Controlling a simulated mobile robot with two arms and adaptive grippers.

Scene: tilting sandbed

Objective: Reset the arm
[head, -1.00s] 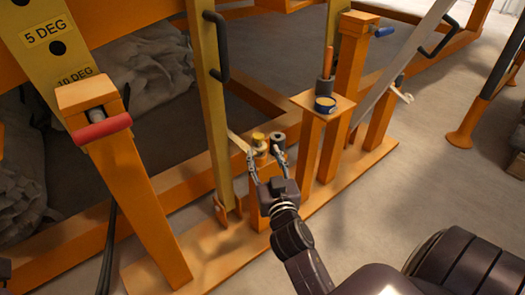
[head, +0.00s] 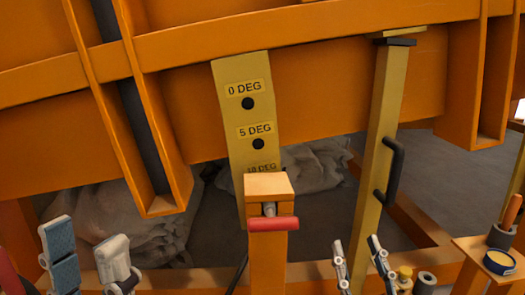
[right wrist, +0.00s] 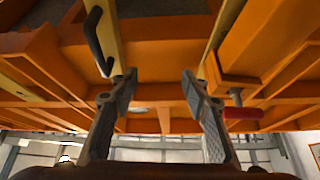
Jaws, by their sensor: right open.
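The yellow arm (head: 378,130), a bar with a black handle (head: 393,170), stands upright, its top at the underside of the orange bed frame (head: 330,50). The handle also shows at the upper left of the right wrist view (right wrist: 95,42).
A yellow scale plate (head: 243,120) marked in degrees hangs behind an orange post (head: 268,188) with a red-handled pin (head: 273,224). At the lower right are small round weights (head: 404,275) and a stand (head: 480,248) with a tin (head: 498,262). Grey sacks (head: 315,168) lie under the bed.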

